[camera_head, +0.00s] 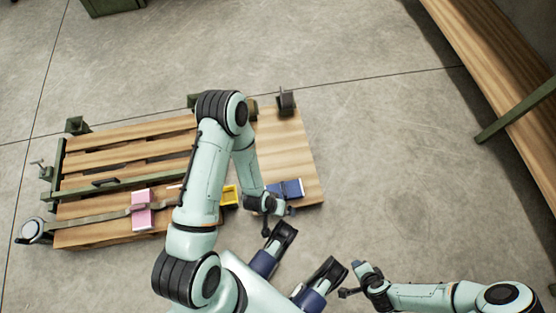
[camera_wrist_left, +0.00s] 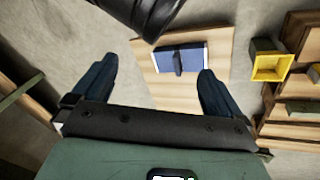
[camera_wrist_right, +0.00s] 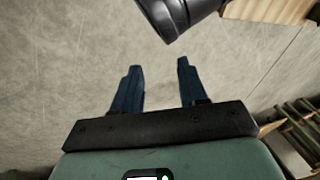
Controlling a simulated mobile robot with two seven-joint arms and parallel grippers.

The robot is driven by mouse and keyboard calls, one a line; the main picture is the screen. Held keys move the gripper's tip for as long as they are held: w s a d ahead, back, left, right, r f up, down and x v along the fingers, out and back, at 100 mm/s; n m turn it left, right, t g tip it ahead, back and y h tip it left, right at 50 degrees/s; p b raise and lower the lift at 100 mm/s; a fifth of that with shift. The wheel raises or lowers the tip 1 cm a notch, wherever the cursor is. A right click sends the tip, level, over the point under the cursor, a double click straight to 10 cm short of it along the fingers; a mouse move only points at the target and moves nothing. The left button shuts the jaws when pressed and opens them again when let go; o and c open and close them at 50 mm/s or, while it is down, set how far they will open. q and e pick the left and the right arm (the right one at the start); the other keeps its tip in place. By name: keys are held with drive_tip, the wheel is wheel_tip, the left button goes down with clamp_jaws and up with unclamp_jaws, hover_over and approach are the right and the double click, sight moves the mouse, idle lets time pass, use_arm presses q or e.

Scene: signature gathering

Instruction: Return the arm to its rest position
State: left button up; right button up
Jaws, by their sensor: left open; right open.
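My left arm (camera_head: 205,190) rises at the centre of the head view, bends at a high elbow and comes down toward me. My left gripper (camera_head: 278,219) is open and empty, close to the blue flat item in the picture. Its spread fingers also show in the left wrist view (camera_wrist_left: 156,88). My right arm (camera_head: 430,295) comes in from the lower right. My right gripper (camera_head: 350,279) is open and empty over bare floor. Its fingers show closer together in the right wrist view (camera_wrist_right: 157,85).
The blue flat item (camera_head: 292,188) lies on a low wooden pallet (camera_head: 290,150), with a yellow bin (camera_head: 231,196) and a pink item (camera_head: 141,209) to its left. A wooden bench (camera_head: 490,75) stands at the right. Floor between pallet and bench is clear.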

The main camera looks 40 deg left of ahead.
use_arm(q)
drive_tip(key=s+d+r+g+p, duration=0.1)
drive_tip(key=s+r+p, duration=0.2)
drive_tip(key=r+p, duration=0.3)
drive_tip(key=s+d+r+g+h+p, duration=0.1)
drive_tip(key=s+d+r+p, duration=0.1)
drive_tip(key=r+p, duration=0.5)
drive_tip(key=s+d+r+m+g+p, duration=0.1)
drive_tip(key=s+r+g+p, duration=0.1)
drive_tip(key=s+r+p, duration=0.2)
wheel_tip(320, 180, up, 3)
drive_tip(key=p, duration=0.3)
drive_tip(key=shift+s+d+r+h, duration=0.15)
drive_tip(key=shift+s+d+h, duration=0.15)
drive_tip(key=shift+d, duration=0.1)
use_arm(e)
drive_tip(key=s+a+r+g, duration=0.1)
drive_tip(key=s+r, duration=0.2)
drive_tip(key=r, duration=0.3)
drive_tip(key=s+a+r+g+y, duration=0.1)
drive_tip(key=s+a+r, duration=0.1)
drive_tip(key=r, duration=0.5)
drive_tip(key=s+a+r+n+g, duration=0.1)
drive_tip(key=s+r+g, duration=0.1)
drive_tip(key=s+r, duration=0.2)
wheel_tip(320, 180, up, 3)
drive_tip(key=shift+s+a+r+y, duration=0.2)
drive_tip(key=shift+s+a+y, duration=0.1)
drive_tip(key=shift+a, duration=0.1)
